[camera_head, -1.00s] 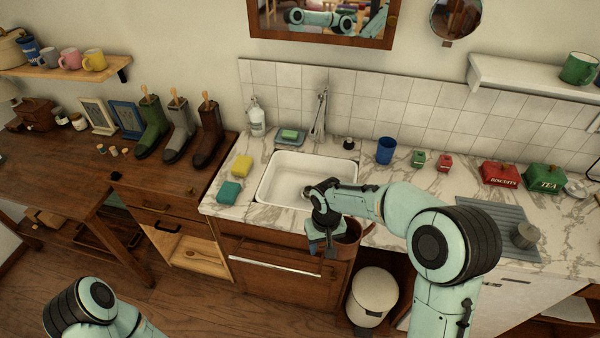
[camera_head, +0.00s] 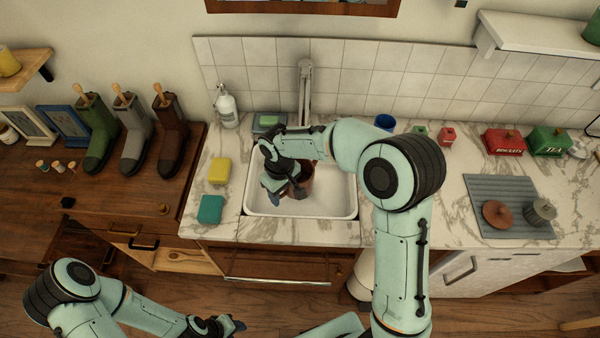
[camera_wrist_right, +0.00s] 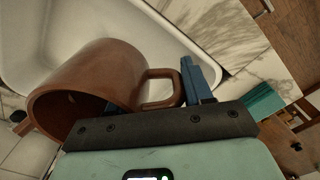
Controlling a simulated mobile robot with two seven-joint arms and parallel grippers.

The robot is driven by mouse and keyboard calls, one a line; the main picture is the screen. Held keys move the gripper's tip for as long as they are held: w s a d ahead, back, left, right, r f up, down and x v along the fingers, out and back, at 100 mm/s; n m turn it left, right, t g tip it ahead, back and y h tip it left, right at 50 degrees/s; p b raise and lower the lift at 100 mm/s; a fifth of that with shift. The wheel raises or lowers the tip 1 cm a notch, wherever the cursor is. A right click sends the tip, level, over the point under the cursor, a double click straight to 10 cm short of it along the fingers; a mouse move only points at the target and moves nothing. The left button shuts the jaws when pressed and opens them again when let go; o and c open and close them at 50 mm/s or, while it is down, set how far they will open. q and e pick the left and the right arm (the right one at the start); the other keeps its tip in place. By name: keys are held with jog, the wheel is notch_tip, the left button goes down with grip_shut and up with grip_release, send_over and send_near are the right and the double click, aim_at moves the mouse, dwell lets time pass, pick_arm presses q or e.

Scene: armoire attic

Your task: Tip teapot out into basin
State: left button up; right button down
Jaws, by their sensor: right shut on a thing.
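The brown teapot (camera_head: 306,180) is over the white basin (camera_head: 338,204) in the head view, partly hidden by my right gripper (camera_head: 280,192). In the right wrist view the teapot (camera_wrist_right: 105,72) lies sideways across the picture, its open mouth toward the lower left and what looks like its spout at the left edge. The blue fingers of my right gripper (camera_wrist_right: 194,80) are shut on its handle. Whether anything is in or leaving the teapot cannot be seen. My left gripper (camera_head: 238,325) is low in the head view, away from the counter; its jaw state is unclear.
A tap (camera_head: 305,95) stands behind the basin. A yellow sponge (camera_head: 219,171) and a teal sponge (camera_head: 210,209) lie left of it, with a soap bottle (camera_head: 226,106) behind. A brown lid (camera_head: 497,213) and a grey canister (camera_head: 541,211) sit on a grey mat (camera_head: 492,188) at right.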

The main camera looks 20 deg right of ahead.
pick_arm(q)
jog(key=shift+s+f+b, duration=0.7)
jog(key=shift+s+f, duration=0.15)
jog(key=shift+f, duration=0.3)
pick_arm(e)
jog(key=a+n, duration=0.7)
jog(key=n, duration=0.1)
jog(key=shift+w+a+f, duration=0.2)
jog(key=shift+w+f, duration=0.05)
jog(key=shift+f, duration=0.2)
jog(key=shift+d, duration=0.1)
